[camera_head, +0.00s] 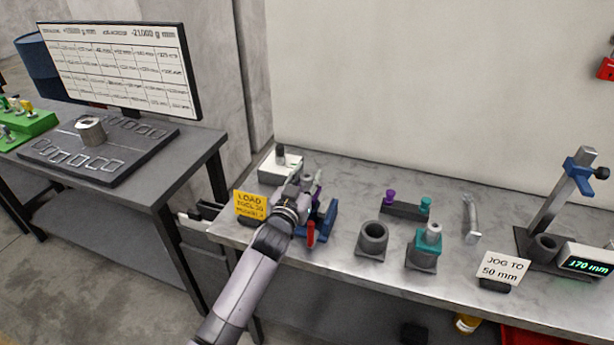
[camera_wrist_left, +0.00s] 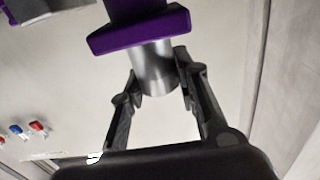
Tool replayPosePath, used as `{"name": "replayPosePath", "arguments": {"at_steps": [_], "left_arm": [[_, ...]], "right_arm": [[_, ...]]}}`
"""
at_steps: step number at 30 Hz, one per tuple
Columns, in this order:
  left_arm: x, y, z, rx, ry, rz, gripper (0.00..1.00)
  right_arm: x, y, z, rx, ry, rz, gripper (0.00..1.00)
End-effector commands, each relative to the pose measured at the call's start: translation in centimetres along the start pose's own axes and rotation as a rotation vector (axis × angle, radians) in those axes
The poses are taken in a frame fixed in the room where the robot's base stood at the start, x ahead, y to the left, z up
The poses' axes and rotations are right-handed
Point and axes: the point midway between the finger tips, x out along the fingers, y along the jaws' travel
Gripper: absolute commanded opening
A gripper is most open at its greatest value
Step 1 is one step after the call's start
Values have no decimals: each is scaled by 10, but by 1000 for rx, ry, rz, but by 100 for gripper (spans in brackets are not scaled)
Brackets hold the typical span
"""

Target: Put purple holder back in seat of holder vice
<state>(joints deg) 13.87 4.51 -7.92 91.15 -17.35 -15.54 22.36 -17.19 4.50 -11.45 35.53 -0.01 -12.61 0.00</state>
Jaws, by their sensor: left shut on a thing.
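In the left wrist view, the purple holder (camera_wrist_left: 140,32) has a wide purple flange and a silver cylindrical part. The two fingers of my left gripper (camera_wrist_left: 163,85) close on the silver part from both sides. In the head view, my left gripper (camera_head: 300,187) is above the left part of the bench, next to a blue vice-like fixture (camera_head: 329,219) with a red handle (camera_head: 310,234). My gripper and arm hide part of this fixture, and I cannot tell whether the holder touches it. The holder is mostly hidden in the head view. My right gripper is not in view.
On the bench (camera_head: 460,275), a grey round socket (camera_head: 372,239) and a teal holder in a block (camera_head: 424,245) stand right of the fixture. A rack with purple and teal knobs (camera_head: 405,209) lies behind. A yellow sign (camera_head: 250,205) stands left. A post stand (camera_head: 555,205) is far right.

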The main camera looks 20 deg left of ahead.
Motion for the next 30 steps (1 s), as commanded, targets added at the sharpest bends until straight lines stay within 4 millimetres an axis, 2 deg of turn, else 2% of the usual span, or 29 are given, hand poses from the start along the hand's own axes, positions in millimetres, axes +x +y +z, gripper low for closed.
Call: {"name": "replayPosePath", "arguments": {"at_steps": [17, 18, 28, 30], "left_arm": [[0, 0, 12, 0, 4, 0, 0], [0, 0, 12, 1, 4, 0, 30], [0, 0, 15, 1, -3, 0, 52], [0, 1, 16, 1, -4, 0, 52]], "right_arm": [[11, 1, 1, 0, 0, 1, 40], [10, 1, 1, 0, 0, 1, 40], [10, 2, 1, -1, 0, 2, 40], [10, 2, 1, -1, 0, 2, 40]]}}
